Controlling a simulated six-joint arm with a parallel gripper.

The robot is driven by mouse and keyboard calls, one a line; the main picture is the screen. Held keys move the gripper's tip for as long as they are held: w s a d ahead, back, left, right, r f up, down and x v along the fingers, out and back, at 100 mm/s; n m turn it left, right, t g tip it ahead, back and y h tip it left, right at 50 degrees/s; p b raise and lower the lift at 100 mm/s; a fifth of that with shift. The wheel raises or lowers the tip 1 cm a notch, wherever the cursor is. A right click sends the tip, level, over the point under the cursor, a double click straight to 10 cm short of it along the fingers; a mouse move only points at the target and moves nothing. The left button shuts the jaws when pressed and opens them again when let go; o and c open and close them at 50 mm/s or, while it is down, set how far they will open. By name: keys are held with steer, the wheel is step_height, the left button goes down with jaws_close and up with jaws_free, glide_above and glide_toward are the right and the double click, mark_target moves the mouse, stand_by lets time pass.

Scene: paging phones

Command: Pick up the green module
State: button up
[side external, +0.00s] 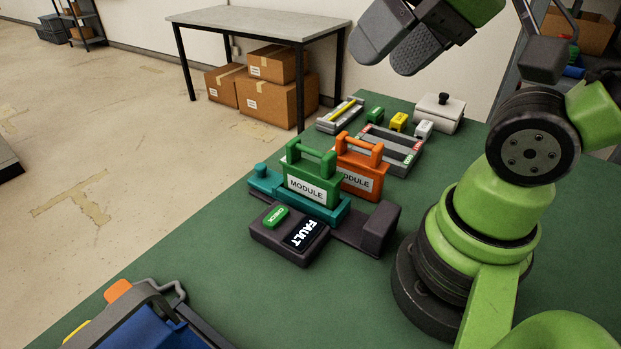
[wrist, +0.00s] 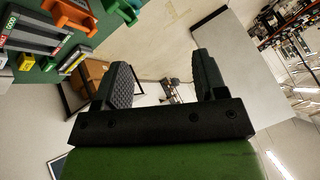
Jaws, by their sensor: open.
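The green module (side external: 307,183), a block with a bar handle on top and a white "MODULE" label, stands upright in a teal holder (side external: 262,184) on the green table. An orange module (side external: 362,172) of the same shape stands just behind it to the right, partly hidden by it. My gripper (side external: 402,40) is high above the table's back edge, up and to the right of the green module, well apart from it. In the wrist view its two dark fingers (wrist: 162,85) are spread with nothing between them. A teal-green part (wrist: 122,10) shows at the top edge there.
A dark unit (side external: 279,246) with a green CHECK button and a "FAULT" display sits in front of the holder. Behind are a grey tray (side external: 408,165), small green, yellow and white blocks, and a lidded white box (side external: 440,112). A blue bin (side external: 150,322) is front left. The front middle table is clear.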

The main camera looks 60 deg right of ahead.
steer(key=n+g+h, duration=0.4)
steer(key=g, duration=0.3)
glide_toward(305, 165)
steer(key=f, duration=0.2)
steer(key=shift+d+f, duration=0.3)
steer(key=shift+f, duration=0.05)
steer(key=f, duration=0.5)
steer(key=shift+d+f, duration=0.35)
steer(key=shift+d, duration=0.05)
jaws_close()
stand_by(0.5)
